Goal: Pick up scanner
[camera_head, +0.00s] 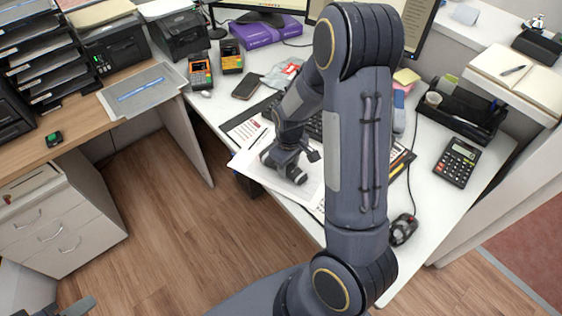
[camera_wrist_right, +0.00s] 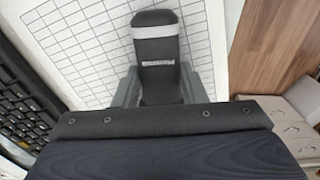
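A black handheld device with a pale grey band, likely the scanner (camera_wrist_right: 157,45), lies over a sheet with a printed grid in the right wrist view. My right gripper (camera_wrist_right: 161,88) has one grey finger on each side of its near part. The fingers are very close to its sides; whether they press on it is unclear. In the head view the right gripper (camera_head: 287,165) is low over the white desk, and the scanner (camera_head: 297,175) shows just in front of it. A grey part at the bottom left, likely my left gripper (camera_head: 77,306), is mostly cut off.
The white desk (camera_head: 437,205) holds a keyboard, a calculator (camera_head: 456,162), a mouse (camera_head: 403,229), a black organizer (camera_head: 462,110) and a purple box (camera_head: 264,31). Two handheld terminals (camera_head: 200,72) stand at the back left. My right arm hides the desk's middle.

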